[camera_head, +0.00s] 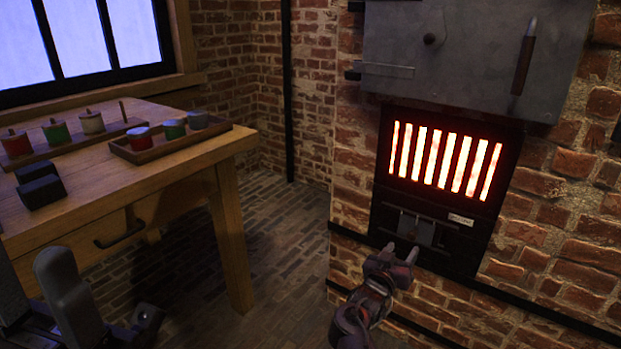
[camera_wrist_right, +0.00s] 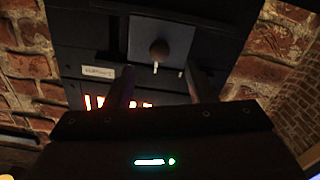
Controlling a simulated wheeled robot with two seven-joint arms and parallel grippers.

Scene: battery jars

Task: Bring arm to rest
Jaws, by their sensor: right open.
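My right gripper (camera_head: 403,256) is in front of the lower part of the furnace front (camera_head: 376,223), just below a small grey plate (camera_head: 416,229). In the right wrist view its two fingers (camera_wrist_right: 161,86) stand apart with nothing between them. The small plate with its dark round knob (camera_wrist_right: 159,50) shows beyond the fingertips; I cannot tell whether they touch it.
The grated furnace opening (camera_head: 445,160) glows above my right gripper, under a grey metal door (camera_head: 470,55). Brick wall surrounds it. A wooden table (camera_head: 130,185) at left bears a tray (camera_head: 172,150) and rack with several coloured jars, plus black blocks (camera_head: 40,190). Floor between is clear.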

